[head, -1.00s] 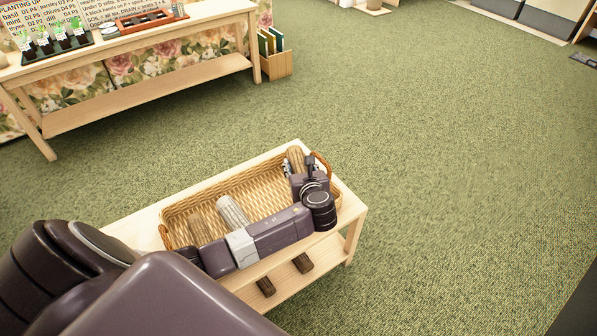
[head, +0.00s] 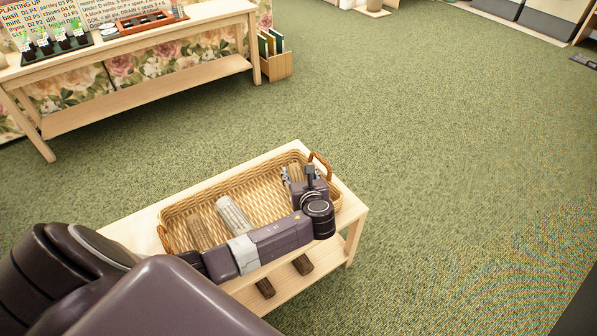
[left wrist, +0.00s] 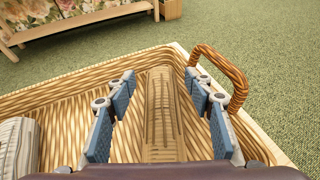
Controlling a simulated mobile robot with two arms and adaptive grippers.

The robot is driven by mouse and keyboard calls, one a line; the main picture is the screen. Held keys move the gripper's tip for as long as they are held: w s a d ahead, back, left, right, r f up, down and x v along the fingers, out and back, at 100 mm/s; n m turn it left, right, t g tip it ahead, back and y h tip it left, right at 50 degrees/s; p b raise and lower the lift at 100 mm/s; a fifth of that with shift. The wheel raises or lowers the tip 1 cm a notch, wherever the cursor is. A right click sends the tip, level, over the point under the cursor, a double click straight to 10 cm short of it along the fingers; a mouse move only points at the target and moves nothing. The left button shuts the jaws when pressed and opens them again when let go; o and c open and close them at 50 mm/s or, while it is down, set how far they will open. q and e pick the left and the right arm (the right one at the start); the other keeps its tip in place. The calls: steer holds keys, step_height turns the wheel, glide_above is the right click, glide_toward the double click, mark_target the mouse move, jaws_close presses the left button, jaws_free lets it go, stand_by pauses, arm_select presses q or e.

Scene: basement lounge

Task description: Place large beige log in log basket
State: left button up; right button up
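The large beige log (left wrist: 163,115) lies in the right end of the wicker log basket (left wrist: 60,97), between my left gripper's fingers (left wrist: 160,85) in the left wrist view. The fingers are apart, with gaps showing between them and the log. In the head view my left gripper (head: 298,174) reaches down into the right end of the basket (head: 262,192) and mostly hides this log. A pale log (head: 233,213) and a brown log (head: 199,232) lie in the basket's left part. My right gripper is not in view.
The basket stands on a light wooden table (head: 128,232) with darker logs (head: 303,265) on its lower shelf. The basket's right handle (left wrist: 225,68) rises close beside the fingers. A long bench (head: 150,101) stands at the back left. Green carpet on the right is clear.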

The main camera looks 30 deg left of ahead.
arm_select(q)
steer(key=shift+o, duration=0.6)
steer(key=shift+r, duration=0.25)
steer(key=p+v, duration=0.1)
steer(key=v, duration=0.2)
steer(key=p+v, duration=0.1)
steer(key=v, duration=0.2)
steer(key=shift+r, duration=0.5)
steer(key=shift+f+p+v, duration=0.2)
steer(key=shift+p+v, duration=0.75)
steer(key=shift+v, duration=2)
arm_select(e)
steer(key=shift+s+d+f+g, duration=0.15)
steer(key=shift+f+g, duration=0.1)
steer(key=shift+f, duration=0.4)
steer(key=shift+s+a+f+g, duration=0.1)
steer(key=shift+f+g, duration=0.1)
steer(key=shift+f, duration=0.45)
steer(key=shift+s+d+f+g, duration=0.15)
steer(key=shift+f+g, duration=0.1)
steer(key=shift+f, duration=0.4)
arm_select(q)
steer(key=shift+s+d+f, duration=0.1)
steer(key=shift+s, duration=0.05)
